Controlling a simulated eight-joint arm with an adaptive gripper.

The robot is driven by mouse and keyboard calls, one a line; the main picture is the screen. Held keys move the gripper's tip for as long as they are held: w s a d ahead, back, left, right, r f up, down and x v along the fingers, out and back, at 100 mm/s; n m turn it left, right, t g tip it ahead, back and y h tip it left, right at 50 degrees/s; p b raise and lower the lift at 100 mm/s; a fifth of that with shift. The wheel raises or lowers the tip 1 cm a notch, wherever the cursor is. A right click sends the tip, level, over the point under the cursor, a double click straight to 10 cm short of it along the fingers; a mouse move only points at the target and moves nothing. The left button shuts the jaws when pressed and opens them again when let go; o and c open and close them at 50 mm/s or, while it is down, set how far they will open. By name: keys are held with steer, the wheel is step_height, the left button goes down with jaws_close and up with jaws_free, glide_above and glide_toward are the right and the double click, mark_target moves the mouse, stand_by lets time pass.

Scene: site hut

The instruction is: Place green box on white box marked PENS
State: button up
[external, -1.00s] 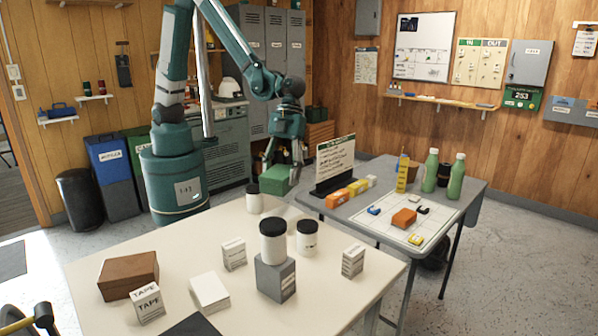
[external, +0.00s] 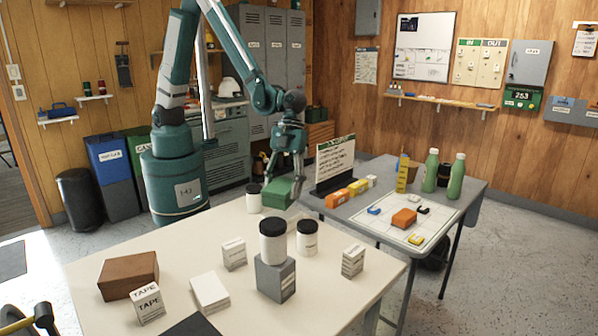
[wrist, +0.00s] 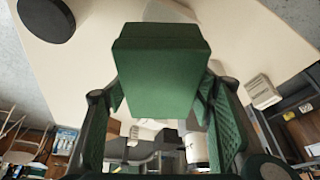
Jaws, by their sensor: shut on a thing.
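In the wrist view the green box (wrist: 160,72) sits between both fingers. Small white boxes stand on the cream table: one near the middle (external: 234,254), one at the right (external: 352,261) and one marked TAPE (external: 147,304). A wider, low white box (external: 210,292) lies between them. Their lettering, apart from TAPE, is too small to read, so I cannot tell which is marked PENS.
A brown box (external: 128,274) is at the left. The grey table (external: 445,178) holds bottles, a sign and blocks.

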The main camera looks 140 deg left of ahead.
mark_target(284, 182)
steer(key=shift+f, duration=0.6)
steer(key=shift+f, duration=0.1)
steer(key=shift+f+b, duration=0.4)
steer(key=shift+f, duration=1.35)
steer(key=shift+f, duration=0.2)
steer(key=o, duration=1.1)
steer(key=shift+o, duration=0.2)
steer(key=shift+r, duration=0.25)
steer(key=shift+p+v, duration=0.95)
steer(key=shift+v, duration=5)
